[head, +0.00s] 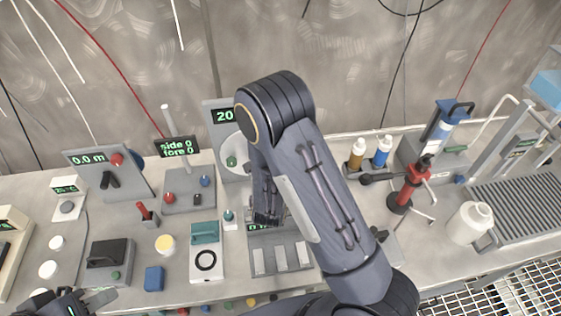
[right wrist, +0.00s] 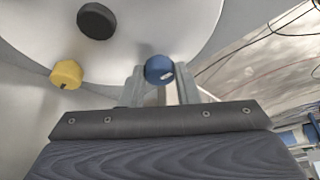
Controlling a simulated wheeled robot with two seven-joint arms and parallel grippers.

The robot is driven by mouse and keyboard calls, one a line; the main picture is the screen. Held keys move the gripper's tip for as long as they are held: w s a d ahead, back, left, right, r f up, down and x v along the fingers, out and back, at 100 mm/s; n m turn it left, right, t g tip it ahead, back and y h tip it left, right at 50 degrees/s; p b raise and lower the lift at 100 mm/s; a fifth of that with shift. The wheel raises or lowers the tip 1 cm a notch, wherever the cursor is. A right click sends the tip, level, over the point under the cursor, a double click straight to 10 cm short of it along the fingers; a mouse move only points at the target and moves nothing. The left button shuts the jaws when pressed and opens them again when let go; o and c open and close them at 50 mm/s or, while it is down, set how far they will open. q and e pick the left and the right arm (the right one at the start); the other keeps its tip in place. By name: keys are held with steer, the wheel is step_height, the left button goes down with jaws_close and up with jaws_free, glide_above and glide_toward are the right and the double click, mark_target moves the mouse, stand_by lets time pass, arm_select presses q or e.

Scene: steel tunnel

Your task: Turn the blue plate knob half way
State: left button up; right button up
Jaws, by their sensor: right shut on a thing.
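The blue plate knob (right wrist: 159,69) sits near the edge of a pale round plate (right wrist: 180,25) in the right wrist view. It has a small white mark on its lower right. My right gripper (right wrist: 160,86) has a finger on each side of the knob and is shut on it. In the head view the plate (head: 222,144) is partly covered by my right arm, which hides the blue knob. My left gripper (head: 88,300) is at the bottom left edge, partly cut off, away from the plate; its opening is unclear.
The plate also carries a black knob (right wrist: 98,21) and a yellow knob (right wrist: 66,74). In the head view, a green knob (head: 231,161) shows on it.

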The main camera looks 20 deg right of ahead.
steer(key=shift+s+d+m+t+y+b, duration=0.1)
steer(key=shift+m+t+y+b, duration=0.3)
steer(key=shift+m+y+b, duration=3.3)
steer(key=shift+w+d+m+t+h+b, duration=0.15)
steer(key=shift+m+t+h+b, duration=0.45)
steer(key=shift+b, duration=6.7)
steer(key=shift+s+d+m+t+y+b, duration=0.15)
steer(key=shift+m+y+b, duration=1.75)
steer(key=shift+b, duration=3.6)
steer(key=shift+m+h, duration=0.6)
steer(key=shift+m, duration=0.1)
steer(key=o, duration=1)
steer(key=shift+c, duration=0.2)
